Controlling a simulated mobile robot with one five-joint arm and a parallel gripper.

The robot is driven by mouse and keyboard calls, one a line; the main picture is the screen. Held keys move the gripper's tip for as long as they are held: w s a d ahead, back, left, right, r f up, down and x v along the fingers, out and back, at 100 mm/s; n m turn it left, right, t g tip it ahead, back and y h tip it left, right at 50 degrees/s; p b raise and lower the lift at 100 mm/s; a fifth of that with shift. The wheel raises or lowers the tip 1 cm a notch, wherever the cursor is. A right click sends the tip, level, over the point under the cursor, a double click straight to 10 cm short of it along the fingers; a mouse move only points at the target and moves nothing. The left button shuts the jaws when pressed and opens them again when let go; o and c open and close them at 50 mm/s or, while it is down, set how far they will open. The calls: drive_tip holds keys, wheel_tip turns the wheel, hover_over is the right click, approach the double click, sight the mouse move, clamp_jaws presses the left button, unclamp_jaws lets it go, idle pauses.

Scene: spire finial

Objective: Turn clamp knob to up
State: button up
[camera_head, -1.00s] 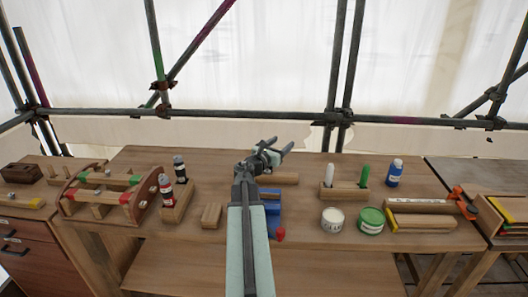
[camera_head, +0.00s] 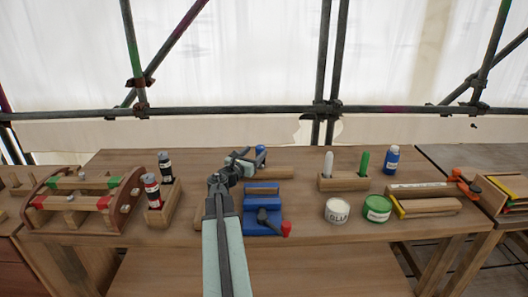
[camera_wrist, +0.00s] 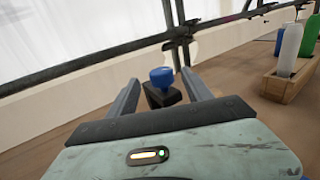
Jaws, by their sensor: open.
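A blue round knob (camera_wrist: 162,76) sits on a dark block (camera_wrist: 163,96) in the wrist view, between and beyond my two fingers. It also shows small and partly hidden behind my gripper in the head view (camera_head: 261,151). A blue clamp-like tool (camera_head: 262,191) lies on the bench to the right of my arm. It has a dark handle (camera_head: 264,217) with a red end (camera_head: 286,228). I cannot tell which of the two is the clamp knob. My gripper (camera_head: 252,157) is open and empty, pointing toward the back of the bench.
A wooden rack with two bottles (camera_head: 159,192) stands left of my arm. A marker holder (camera_head: 343,182), a glue tub (camera_head: 337,210), a green tub (camera_head: 377,208) and a blue bottle (camera_head: 392,160) stand to the right. A scaffold rail (camera_head: 230,111) crosses behind the bench.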

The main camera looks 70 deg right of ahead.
drive_tip(key=d, duration=0.5)
drive_tip(key=s+d, duration=0.1)
drive_tip(key=d, duration=0.2)
drive_tip(key=shift+s, duration=0.1)
drive_tip(key=shift+a, duration=0.1)
clamp_jaws()
